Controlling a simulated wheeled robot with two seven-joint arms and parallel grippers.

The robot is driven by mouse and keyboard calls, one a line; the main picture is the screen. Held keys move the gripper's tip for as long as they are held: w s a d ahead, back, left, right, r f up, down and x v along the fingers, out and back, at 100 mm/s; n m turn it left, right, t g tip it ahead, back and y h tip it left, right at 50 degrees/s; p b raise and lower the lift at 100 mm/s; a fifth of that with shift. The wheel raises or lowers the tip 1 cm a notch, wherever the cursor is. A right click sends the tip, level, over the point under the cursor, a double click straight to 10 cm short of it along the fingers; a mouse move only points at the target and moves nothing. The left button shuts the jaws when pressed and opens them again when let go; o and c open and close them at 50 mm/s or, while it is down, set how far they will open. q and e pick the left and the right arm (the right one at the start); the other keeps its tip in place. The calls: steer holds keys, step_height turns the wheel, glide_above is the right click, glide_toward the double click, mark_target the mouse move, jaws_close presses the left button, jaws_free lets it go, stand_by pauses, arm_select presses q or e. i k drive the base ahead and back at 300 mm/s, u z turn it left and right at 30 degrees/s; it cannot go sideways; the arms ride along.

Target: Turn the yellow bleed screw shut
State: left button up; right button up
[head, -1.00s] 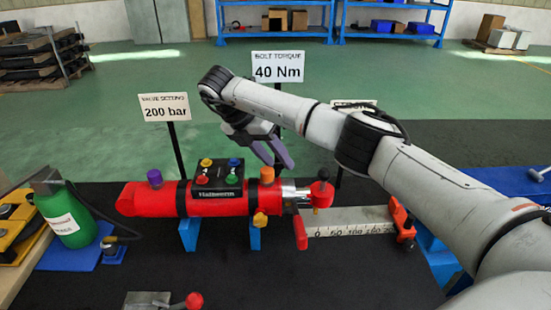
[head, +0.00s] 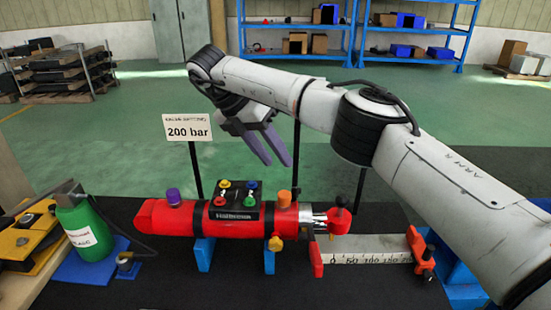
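A yellow knob (head: 275,244), which looks like the bleed screw, sits low on the front of the red cylinder (head: 222,228), below an orange knob (head: 285,199). Whether it is turned shut or open cannot be told from here. My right gripper (head: 277,162) hangs above and behind the cylinder, near the orange knob in the picture. Its two purple-grey fingers point down, apart, with nothing between them. It touches nothing that I can see. My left gripper is not in view.
A black box with coloured buttons (head: 235,200) and a purple knob (head: 173,196) are on the cylinder. A red-handled part (head: 339,220) and a scale bar (head: 368,249) lie right. A green bottle (head: 85,228) with a hose stands left. A 200 bar sign (head: 188,128) stands behind.

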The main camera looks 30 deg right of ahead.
mark_target(274, 245)
steer(key=k, duration=1)
